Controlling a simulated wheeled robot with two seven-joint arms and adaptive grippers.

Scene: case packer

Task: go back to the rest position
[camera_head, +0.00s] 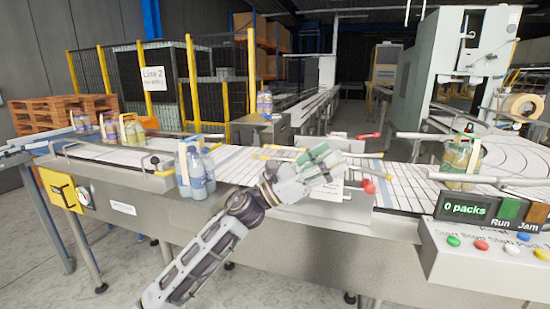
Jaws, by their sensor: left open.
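My left gripper (335,168) is at the middle of the view, its arm rising from the lower left. It is open and empty, in front of and over the near side of the white conveyor (240,165). Green shows on its finger parts. A red ball-shaped knob (369,186) is just right of it, and I cannot tell whether they touch. My right gripper is not in view.
Bottle packs stand on the conveyor, one (195,172) left of my gripper. Another pack (461,157) stands at the right. A control box (485,250) with coloured buttons and a "0 packs" display (465,208) is at lower right. Yellow-posted fencing (190,85) stands behind.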

